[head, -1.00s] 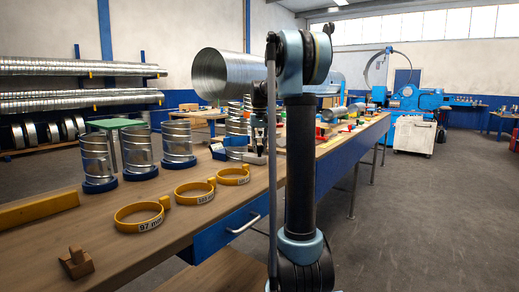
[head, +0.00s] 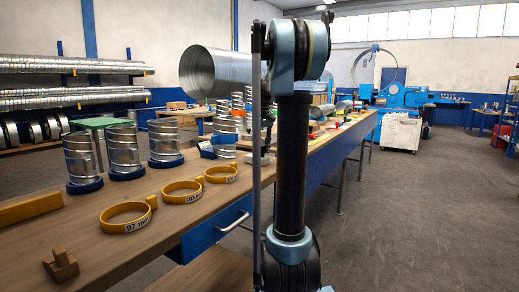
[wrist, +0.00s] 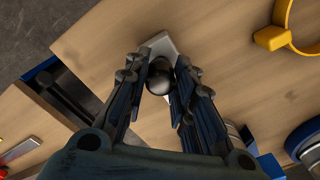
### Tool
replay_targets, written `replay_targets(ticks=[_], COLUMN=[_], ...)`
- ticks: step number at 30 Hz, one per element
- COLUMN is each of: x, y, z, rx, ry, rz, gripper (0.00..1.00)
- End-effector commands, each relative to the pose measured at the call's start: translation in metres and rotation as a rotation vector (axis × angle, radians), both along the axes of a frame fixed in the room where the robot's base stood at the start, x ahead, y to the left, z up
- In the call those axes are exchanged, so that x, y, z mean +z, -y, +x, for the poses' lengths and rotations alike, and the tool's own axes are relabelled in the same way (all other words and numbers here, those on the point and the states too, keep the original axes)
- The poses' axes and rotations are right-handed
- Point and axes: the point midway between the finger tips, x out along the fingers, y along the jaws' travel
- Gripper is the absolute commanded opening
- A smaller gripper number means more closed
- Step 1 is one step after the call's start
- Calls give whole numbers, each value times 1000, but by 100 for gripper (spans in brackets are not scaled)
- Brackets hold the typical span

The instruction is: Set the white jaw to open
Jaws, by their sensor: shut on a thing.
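A pale, whitish flat piece (wrist: 162,44) with a dark round knob (wrist: 159,84) lies at the bench edge in the wrist view. It appears to be the white jaw. My gripper (wrist: 160,72) is shut on the knob, with a finger on each side of it. In the head view the pale piece (head: 257,159) shows low on the bench, partly behind my arm. My gripper (head: 268,128) is above it there, mostly hidden by my arm. Whether the jaw stands open or shut cannot be told.
Yellow rings (head: 128,217) and duct pieces on blue bases (head: 123,152) stand left along the bench. A wide spiral duct (head: 205,72) is behind my gripper. A wooden block (head: 62,265) lies on the near bench. The floor at right (head: 410,220) is clear.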

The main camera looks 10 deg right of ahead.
Motion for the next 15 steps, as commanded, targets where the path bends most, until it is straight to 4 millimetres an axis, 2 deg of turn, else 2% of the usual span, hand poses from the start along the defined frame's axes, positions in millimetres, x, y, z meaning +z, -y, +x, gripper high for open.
replay_targets(ticks=[2, 3, 6, 15], x=[-1, -1, -1, 0], y=[3, 4, 3, 2], z=[-3, -3, -3, -2], rx=[-4, -4, -4, -3], ry=[-6, -7, -6, -4], rz=[-6, -7, -7, -5], gripper=[0, 26, 44, 44])
